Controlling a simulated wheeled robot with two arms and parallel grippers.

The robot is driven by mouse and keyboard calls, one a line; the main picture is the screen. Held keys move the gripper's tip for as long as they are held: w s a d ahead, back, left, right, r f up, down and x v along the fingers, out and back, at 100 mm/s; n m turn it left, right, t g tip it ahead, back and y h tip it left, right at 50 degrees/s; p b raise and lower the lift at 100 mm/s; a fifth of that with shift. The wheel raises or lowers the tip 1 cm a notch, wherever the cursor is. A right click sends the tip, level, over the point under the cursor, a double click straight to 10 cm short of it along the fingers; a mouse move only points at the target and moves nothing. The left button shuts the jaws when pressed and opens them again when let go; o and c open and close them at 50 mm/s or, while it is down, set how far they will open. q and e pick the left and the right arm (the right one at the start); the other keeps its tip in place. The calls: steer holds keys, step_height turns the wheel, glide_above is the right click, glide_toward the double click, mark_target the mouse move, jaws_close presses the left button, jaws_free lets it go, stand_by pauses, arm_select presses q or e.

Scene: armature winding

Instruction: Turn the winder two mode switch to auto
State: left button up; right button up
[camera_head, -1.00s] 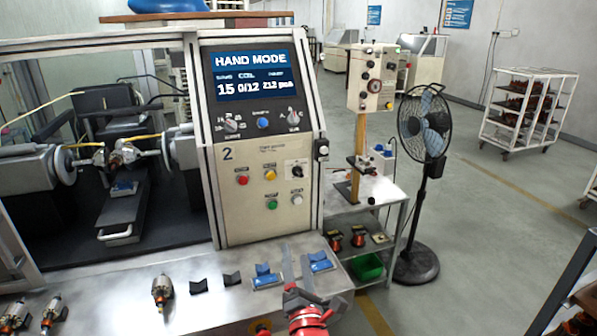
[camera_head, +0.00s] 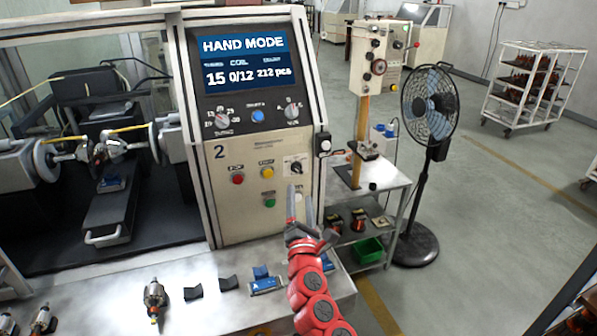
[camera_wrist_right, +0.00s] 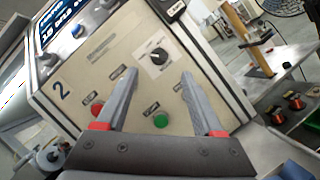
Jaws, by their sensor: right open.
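The winder two panel (camera_head: 235,190), marked with a 2, stands in the centre of the head view. Its screen (camera_head: 243,62) reads HAND MODE. The mode switch (camera_head: 296,167) is a black rotary knob on a pale square plate at the panel's right side. It also shows in the right wrist view (camera_wrist_right: 158,56), just beyond and between the fingertips. My right gripper (camera_head: 301,200) is open and empty, just below the knob in the head view and apart from it. In the right wrist view its two fingers (camera_wrist_right: 160,82) point at the panel. My left gripper is out of view.
Red (camera_head: 238,179), yellow (camera_head: 267,172) and green (camera_head: 269,202) buttons sit left of and below the switch. A white button is partly hidden by my gripper. A black-and-white box (camera_head: 323,144) juts from the panel's right edge. A fan (camera_head: 430,120) stands farther right.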

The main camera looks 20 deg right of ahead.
mark_target(299, 172)
steer(key=p+x, duration=0.1)
steer(key=x, duration=0.6)
steer(key=shift+s, duration=0.1)
steer(key=shift+w+d, duration=0.1)
steer(key=shift+w, duration=0.25)
jaws_close()
